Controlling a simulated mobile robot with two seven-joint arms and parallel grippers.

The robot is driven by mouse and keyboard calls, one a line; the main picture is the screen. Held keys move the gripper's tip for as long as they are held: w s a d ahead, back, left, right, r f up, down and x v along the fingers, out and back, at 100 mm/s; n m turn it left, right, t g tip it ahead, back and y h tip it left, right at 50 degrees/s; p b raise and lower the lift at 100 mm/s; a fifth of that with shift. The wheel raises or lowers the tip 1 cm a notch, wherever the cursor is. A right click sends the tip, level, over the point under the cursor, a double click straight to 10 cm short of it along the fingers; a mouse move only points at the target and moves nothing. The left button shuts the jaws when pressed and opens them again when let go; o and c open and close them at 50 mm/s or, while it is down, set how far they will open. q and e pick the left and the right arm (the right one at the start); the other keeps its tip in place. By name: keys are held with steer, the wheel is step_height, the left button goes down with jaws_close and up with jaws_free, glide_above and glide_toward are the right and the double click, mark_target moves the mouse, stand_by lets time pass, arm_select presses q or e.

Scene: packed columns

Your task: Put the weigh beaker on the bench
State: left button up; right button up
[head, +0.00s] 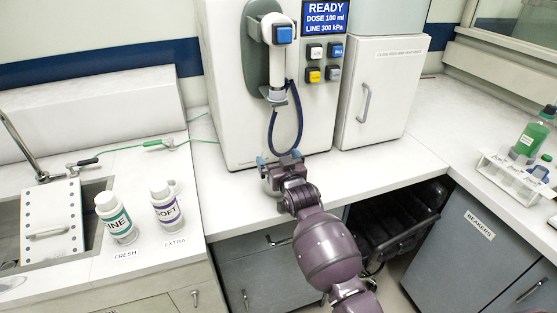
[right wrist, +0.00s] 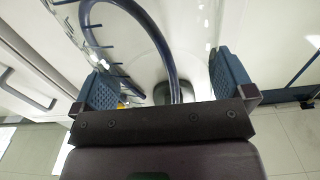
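The weigh beaker (right wrist: 194,35) seems to be the clear vessel with blue graduation marks in the right wrist view, between and beyond the fingers. I cannot make out its outline in the head view. My right gripper (head: 279,158) is at the front of the white dispenser, below its hose, over the bench (head: 225,182). In the right wrist view (right wrist: 164,84) its blue-padded fingers are wide apart, one on each side of the clear vessel. I cannot tell whether the pads press on its wall. My left gripper is not in view.
The white dispenser (head: 228,95) has a dark blue hose (head: 299,115) and a lit READY screen (head: 326,17). A white rack (head: 512,177) and green bottle (head: 530,138) stand right.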

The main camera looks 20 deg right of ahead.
steer(key=shift+r, duration=0.1)
steer(key=s, duration=1.2)
steer(key=s+d+f+g, duration=0.3)
steer(key=s+f, duration=0.6)
steer(key=s, duration=0.3)
steer(key=s+d+f+g, duration=0.3)
steer(key=s+f, duration=0.6)
steer(key=s, duration=0.3)
steer(key=shift+s+d+f+n+h, duration=0.15)
steer(key=shift+s+d+n+h, duration=0.2)
steer(key=shift+d, duration=0.4)
